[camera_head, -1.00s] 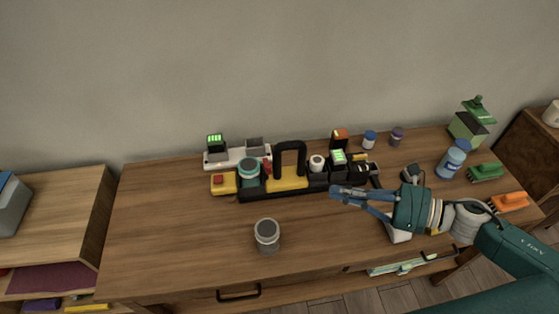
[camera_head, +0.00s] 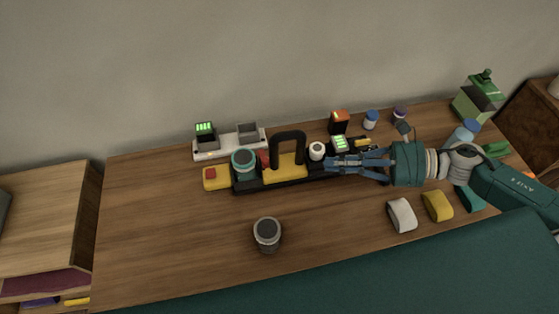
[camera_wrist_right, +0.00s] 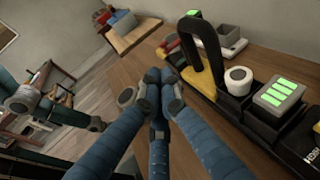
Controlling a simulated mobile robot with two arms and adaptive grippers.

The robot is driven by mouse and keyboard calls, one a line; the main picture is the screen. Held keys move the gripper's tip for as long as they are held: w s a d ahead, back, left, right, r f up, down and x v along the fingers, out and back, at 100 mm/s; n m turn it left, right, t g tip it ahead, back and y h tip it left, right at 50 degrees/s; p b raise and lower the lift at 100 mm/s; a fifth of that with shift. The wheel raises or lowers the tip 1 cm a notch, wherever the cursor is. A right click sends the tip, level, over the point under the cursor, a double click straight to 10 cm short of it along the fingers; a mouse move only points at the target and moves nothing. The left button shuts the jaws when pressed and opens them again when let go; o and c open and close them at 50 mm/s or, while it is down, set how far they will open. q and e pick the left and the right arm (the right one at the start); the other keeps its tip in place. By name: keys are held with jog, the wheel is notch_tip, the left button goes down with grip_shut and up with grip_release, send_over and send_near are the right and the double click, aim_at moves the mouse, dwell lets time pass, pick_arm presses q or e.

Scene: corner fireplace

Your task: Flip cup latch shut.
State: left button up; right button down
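A grey cup with a dark round lid (camera_head: 267,230) stands upright and alone on the front middle of the wooden table. It shows in part beside my fingers in the right wrist view (camera_wrist_right: 127,97). A latch on it is too small to tell. My right gripper (camera_head: 328,163) is over the right part of a black tool carrier, to the right of and farther back than the cup. Its blue fingertips (camera_wrist_right: 160,77) lie close together with nothing visible between them. The fingers are apart from the cup. My left gripper is not in the head view.
White (camera_head: 402,215) and yellow (camera_head: 437,206) blocks lie at the front right. The table around the cup is clear.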

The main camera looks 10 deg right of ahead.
jog(key=p, duration=0.2)
send_near(264, 164)
jog(key=p+x, duration=0.3)
jog(key=x, duration=0.2)
jog(key=shift+w+a, duration=0.2)
jog(key=shift+a, duration=0.15)
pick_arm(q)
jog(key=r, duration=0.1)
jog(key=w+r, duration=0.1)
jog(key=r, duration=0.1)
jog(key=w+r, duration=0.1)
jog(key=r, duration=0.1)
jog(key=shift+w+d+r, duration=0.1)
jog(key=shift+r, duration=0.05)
pick_arm(e)
jog(key=shift+a+f, duration=0.1)
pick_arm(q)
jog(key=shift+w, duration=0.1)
